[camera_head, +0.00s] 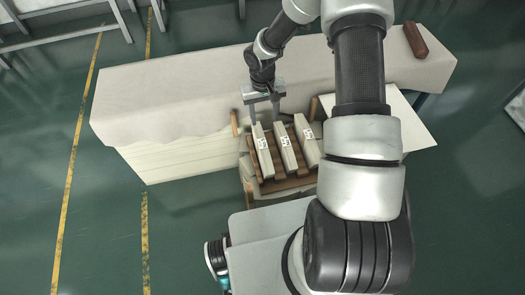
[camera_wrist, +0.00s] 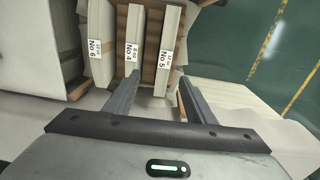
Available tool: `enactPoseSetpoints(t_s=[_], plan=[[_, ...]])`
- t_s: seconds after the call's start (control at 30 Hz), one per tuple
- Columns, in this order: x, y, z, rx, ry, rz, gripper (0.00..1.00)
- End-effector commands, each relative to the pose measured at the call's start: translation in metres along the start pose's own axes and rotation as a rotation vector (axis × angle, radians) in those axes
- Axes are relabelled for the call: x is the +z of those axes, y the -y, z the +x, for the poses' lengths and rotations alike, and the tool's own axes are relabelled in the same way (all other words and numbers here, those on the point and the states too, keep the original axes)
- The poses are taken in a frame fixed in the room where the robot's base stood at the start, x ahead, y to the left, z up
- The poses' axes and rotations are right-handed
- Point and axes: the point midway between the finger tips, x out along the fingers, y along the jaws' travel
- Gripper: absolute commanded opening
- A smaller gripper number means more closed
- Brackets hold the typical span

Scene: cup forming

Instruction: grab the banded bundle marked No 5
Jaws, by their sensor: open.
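The bundle marked No 5 (camera_wrist: 171,30) is a long pale block with a white label, rightmost of three in the wrist view. By the reversed order, it is the leftmost bundle (camera_head: 264,158) in the head view. My gripper (camera_wrist: 158,80) is open and empty, its fingertips toward the labelled end of that bundle. In the head view my gripper (camera_head: 264,112) hangs at the bundle's far end, one finger toward each side. I cannot tell whether the fingertips are above the bundle or beside it.
Bundle No 4 (camera_wrist: 135,28) lies close beside No 5, with bundle No 6 (camera_wrist: 97,42) beyond it. Brown wooden strips separate them in the rack (camera_head: 288,185). A long cloth-covered table (camera_head: 170,95) stands behind. A brown block (camera_head: 415,40) lies at its right end.

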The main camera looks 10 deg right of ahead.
Motion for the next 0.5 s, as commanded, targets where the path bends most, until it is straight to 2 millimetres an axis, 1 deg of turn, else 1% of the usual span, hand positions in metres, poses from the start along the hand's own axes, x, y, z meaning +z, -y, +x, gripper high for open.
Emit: enactPoseSetpoints(t_s=[0.03, 0.1, 0.33, 0.5], plan=[[0.002, 0.006, 0.024, -0.018, 0.011, 0.007, 0.50], [0.002, 0.009, 0.041, -0.032, 0.017, 0.012, 0.50], [0.004, 0.014, 0.072, -0.046, 0.025, 0.018, 0.50], [0.006, 0.016, 0.110, -0.046, 0.027, 0.018, 0.50]])
